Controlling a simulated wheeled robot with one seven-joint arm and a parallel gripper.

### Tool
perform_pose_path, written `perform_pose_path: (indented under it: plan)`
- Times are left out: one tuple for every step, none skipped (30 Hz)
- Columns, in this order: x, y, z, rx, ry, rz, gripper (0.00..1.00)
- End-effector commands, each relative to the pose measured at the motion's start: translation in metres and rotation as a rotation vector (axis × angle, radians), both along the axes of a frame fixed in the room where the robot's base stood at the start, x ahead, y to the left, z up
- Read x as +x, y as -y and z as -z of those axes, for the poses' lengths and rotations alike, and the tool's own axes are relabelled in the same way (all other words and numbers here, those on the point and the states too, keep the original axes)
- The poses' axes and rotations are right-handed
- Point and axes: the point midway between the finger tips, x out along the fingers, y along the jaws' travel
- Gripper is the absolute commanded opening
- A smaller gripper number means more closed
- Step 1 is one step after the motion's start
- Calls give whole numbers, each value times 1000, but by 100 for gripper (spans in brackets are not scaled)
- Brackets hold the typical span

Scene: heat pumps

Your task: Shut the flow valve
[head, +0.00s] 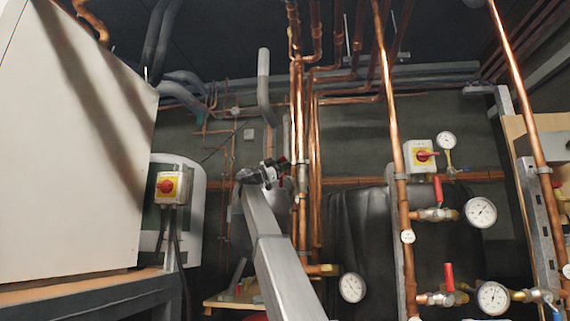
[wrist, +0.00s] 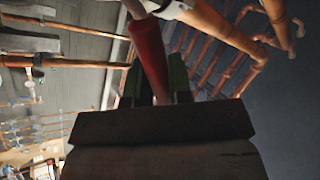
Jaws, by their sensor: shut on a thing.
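In the wrist view a red valve handle (wrist: 149,52) stands between the dark green fingers of my gripper (wrist: 155,82). My gripper is shut on it, and its body covers the handle's lower end. The handle's other end meets pale metal at the top of the frame. In the head view my gripper (head: 274,174) is at the far end of my raised arm, beside the upright copper pipes (head: 300,130). The handle is small and partly covered there. I cannot read a label on this valve.
To the right, two more red-handled valves, an upper one (head: 438,190) and a lower one (head: 449,276), sit beside round gauges (head: 481,212). A large white cabinet (head: 75,150) and a red-yellow switch (head: 167,187) stand left. Copper pipes crowd the space around my gripper.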

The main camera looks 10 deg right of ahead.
Motion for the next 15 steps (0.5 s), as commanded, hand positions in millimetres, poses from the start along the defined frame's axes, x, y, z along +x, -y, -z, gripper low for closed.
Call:
perform_pose_path:
  plan:
    - [-4,-1,6,-13,42,2,0]
    - [-6,-1,8,-23,70,3,0]
    - [-7,-2,10,-34,107,3,0]
    - [-9,-2,12,-43,133,3,0]
    - [-10,-2,15,-51,161,3,0]
    - [-11,-3,18,-63,196,2,0]
    - [-12,-3,20,-71,223,3,0]
    - [-12,-4,22,-80,249,3,0]
    - [-13,-4,25,-91,283,3,0]
    - [-14,-4,27,-99,308,3,0]
    - [-15,-5,29,-106,334,2,0]
    - [-16,-5,32,-117,365,2,0]
    - [-16,-5,34,-123,389,2,0]
    - [-17,-5,36,-131,411,2,0]
    - [-17,-5,38,-140,439,2,0]
